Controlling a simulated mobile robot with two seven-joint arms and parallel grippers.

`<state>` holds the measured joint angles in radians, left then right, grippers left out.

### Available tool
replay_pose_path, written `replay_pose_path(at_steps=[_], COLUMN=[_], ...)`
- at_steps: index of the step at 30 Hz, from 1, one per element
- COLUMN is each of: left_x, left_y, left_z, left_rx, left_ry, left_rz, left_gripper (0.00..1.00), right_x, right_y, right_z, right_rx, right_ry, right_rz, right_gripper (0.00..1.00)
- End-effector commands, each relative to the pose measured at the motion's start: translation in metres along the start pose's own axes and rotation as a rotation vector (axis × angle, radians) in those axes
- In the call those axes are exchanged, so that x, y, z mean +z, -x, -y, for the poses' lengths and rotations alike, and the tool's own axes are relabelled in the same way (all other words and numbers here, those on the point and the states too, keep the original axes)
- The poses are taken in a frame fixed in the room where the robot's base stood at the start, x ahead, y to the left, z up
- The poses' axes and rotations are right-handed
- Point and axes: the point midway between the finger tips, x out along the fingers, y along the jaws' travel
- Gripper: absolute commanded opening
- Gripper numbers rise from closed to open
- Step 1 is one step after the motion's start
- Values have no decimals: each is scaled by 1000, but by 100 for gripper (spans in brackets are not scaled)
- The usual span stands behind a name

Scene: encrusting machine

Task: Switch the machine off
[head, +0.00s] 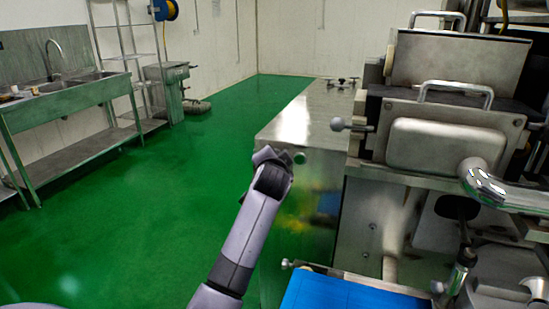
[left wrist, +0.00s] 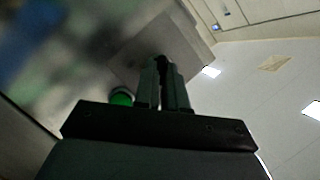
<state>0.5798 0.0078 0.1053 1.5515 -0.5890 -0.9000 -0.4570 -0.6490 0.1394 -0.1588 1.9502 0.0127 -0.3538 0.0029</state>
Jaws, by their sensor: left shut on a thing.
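The encrusting machine (head: 410,200) is a large steel body on the right in the head view. A green round button (head: 299,157) sits on its near face, just right of my left gripper (head: 268,156). The button also shows in the left wrist view (left wrist: 122,97), left of the fingers. My left gripper (left wrist: 162,70) has its fingers close together against the machine's panel, with a small dark knob-like part (left wrist: 162,62) between the tips. In the head view my wrist hides the fingertips and that part. My right gripper is not in view.
A steel sink table (head: 70,92) stands at the left wall, with a wire rack (head: 125,50) beside it. A blue belt (head: 345,294) lies at the bottom right. A metal pipe handle (head: 510,192) sticks out on the right. The green floor (head: 150,200) left of the machine is clear.

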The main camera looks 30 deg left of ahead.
Motion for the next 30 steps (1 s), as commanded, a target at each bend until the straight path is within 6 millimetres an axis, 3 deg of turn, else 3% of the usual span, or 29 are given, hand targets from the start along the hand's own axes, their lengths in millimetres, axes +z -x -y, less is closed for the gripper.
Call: replay_pose_path(at_steps=[15,16,18,30], left_x=[0,0,0,0], left_y=[0,0,0,5], left_z=[-1,-1,-1,0], left_rx=[11,11,11,8], left_ry=[20,20,19,18], left_rz=[1,1,1,0], left_gripper=[0,17,36,36], right_x=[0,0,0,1], right_y=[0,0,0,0], right_z=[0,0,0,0], right_rx=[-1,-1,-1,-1], right_ry=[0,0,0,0], right_rz=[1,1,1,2], right_gripper=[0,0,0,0])
